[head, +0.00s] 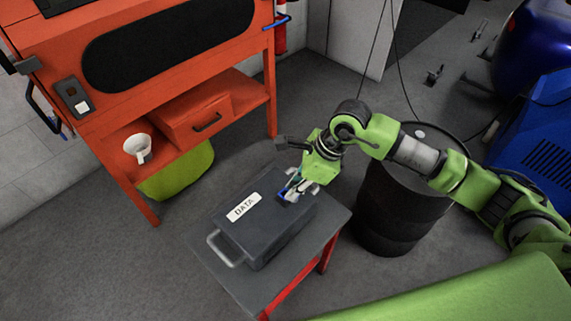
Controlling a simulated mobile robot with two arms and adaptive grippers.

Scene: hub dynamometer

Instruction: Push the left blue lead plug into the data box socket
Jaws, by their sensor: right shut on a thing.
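The grey data box (262,222) with a white DATA label lies on a small grey table with red legs. My right gripper (291,192) reaches in from the right and is shut at the box's far right end. A small piece of blue (282,196) shows at its fingertips, against the top of the box; I take it as the blue lead plug. The fingers hide most of the plug and the socket, so I cannot tell how far the plug is in. My left gripper is not in view.
Dark cables hang at the back. Blue machinery (545,125) is at the right.

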